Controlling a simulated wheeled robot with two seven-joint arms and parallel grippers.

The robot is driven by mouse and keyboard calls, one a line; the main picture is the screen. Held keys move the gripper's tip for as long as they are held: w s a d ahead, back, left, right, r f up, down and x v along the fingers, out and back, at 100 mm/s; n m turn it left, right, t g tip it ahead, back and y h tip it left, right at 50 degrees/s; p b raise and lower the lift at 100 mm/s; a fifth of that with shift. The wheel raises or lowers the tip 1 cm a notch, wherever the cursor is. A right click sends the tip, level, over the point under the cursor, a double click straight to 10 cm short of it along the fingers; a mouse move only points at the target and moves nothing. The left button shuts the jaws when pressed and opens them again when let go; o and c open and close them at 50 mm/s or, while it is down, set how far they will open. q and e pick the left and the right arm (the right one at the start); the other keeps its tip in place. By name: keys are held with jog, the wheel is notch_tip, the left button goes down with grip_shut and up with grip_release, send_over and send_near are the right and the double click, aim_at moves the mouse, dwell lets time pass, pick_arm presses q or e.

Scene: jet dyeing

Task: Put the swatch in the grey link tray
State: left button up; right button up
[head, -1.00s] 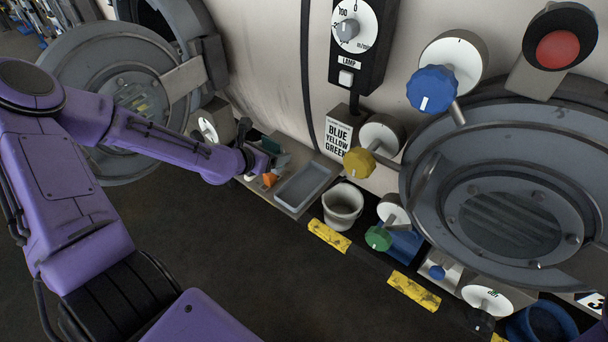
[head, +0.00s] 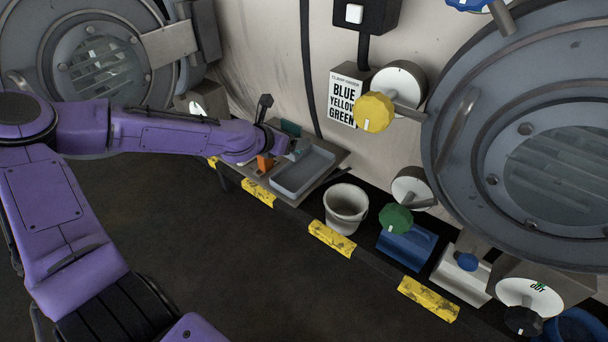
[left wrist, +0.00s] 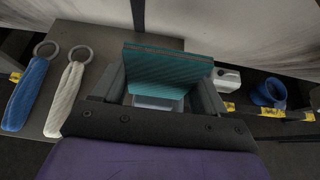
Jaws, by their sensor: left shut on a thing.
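The swatch is a teal ribbed piece (left wrist: 165,68) that stands between the fingers of my left gripper in the left wrist view. My left gripper (left wrist: 163,95) is shut on it. In the head view my left gripper (head: 292,148) is at the left end of the grey link tray (head: 323,176), and a teal patch (head: 290,128) shows just behind it. The tray is a shallow rectangular box on a shelf, and its inside looks empty where I can see it. Part of the tray's far left corner is hidden by the gripper. My right gripper is not in view.
An orange piece (head: 265,162) is beside the gripper. A white bucket (head: 345,205) stands right of the tray. Blue (left wrist: 27,92) and white (left wrist: 68,97) hanks with rings lie left in the left wrist view. Valve knobs and a round machine door fill the right side.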

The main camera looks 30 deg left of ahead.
pick_arm(q)
jog(key=w+f, duration=0.1)
jog(key=f, duration=0.1)
jog(key=w+d+f+b, duration=0.1)
jog(key=f, duration=0.1)
jog(key=w+d+f+b, duration=0.1)
jog(key=f, duration=0.2)
jog(key=shift+w, duration=0.2)
jog(key=shift+a+f, duration=0.1)
jog(key=shift+f, duration=0.3)
jog(key=shift+w, duration=0.1)
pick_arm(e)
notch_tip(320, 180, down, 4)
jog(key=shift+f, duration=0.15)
pick_arm(q)
jog(key=shift+f, duration=0.15)
jog(key=o, duration=1)
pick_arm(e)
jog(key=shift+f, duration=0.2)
